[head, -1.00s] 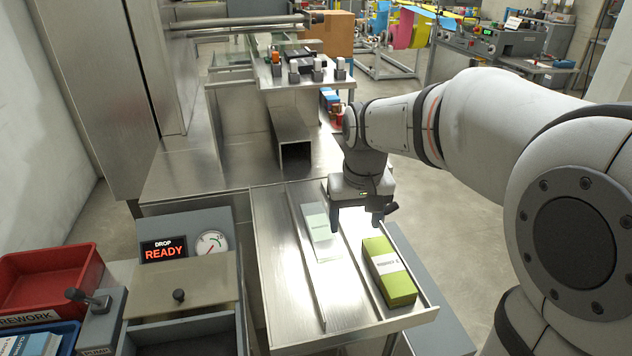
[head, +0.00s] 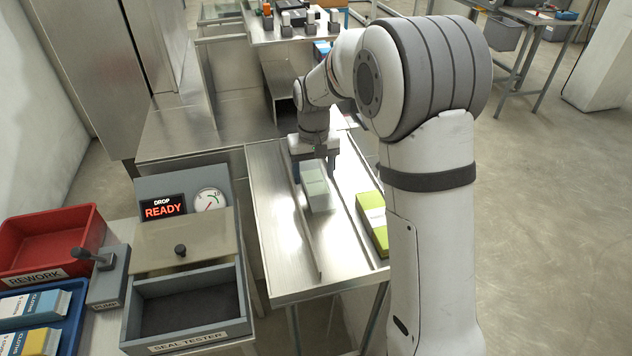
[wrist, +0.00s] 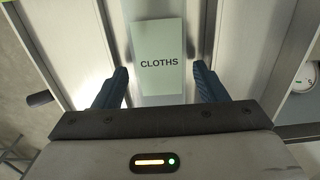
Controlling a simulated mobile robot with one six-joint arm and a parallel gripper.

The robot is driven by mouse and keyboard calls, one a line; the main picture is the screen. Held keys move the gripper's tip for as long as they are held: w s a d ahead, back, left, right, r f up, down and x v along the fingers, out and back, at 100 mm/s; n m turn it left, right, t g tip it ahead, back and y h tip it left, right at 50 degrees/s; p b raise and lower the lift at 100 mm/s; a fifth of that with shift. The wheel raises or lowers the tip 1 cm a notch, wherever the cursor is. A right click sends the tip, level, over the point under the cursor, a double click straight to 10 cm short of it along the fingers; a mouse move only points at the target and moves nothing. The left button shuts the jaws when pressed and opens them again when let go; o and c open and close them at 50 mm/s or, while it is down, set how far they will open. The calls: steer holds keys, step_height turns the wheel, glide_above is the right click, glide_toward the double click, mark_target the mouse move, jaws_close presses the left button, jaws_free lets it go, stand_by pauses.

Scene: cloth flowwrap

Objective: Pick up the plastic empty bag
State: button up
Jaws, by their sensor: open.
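A pale packet (head: 317,190), which I take to be the plastic bag, lies in the middle lane of the metal chute. In the wrist view the pale packet (wrist: 158,58) reads "CLOTHS" and lies flat. My gripper (head: 316,178) hangs over its far end. In the wrist view my gripper (wrist: 160,88) is open, with one dark blue finger to each side of the packet's near end. I cannot tell whether the fingers touch it or how high they are.
A yellow-green packet (head: 373,222) lies in the right lane, partly behind my arm. Thin rails divide the metal chute (head: 285,270). At left are the seal tester (head: 187,310), a red rework bin (head: 50,238) and a blue bin with packets (head: 72,325).

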steer(key=shift+f, duration=0.75)
steer(key=shift+c, duration=0.5)
steer(key=c, duration=0.6)
steer(key=shift+r, duration=0.1)
steer(key=shift+c, duration=0.2)
